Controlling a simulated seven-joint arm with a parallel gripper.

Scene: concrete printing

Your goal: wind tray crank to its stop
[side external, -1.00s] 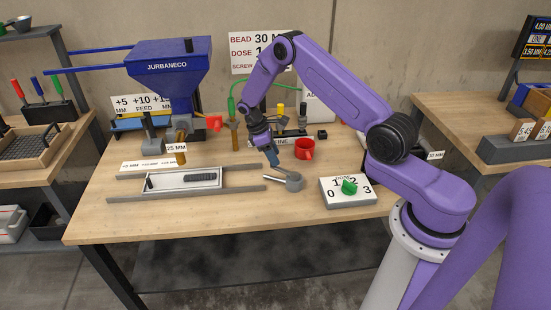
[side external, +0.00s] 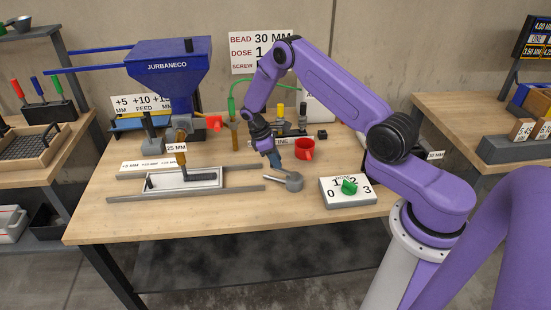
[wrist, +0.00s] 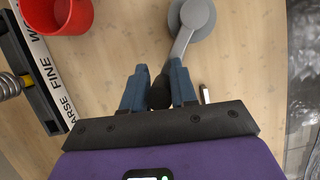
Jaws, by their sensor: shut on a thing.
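The tray crank has a round grey hub (side external: 294,182) on the table, right of the tray. In the wrist view its grey arm (wrist: 184,42) runs from the hub to a dark handle (wrist: 159,94). My gripper (wrist: 160,88) is shut on this handle, one blue finger on each side; in the side view the gripper (side external: 275,162) hides most of the handle. The shallow pale tray (side external: 160,184) lies between two grey rails under the blue hopper's brown nozzle (side external: 180,158). A dark mark shows below the nozzle.
A red cup (side external: 304,149) stands close behind the crank, right of my gripper. A dial box (side external: 347,192) with a green knob is to the right. The blue hopper (side external: 168,75) stands at the back left. The table's front strip is clear.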

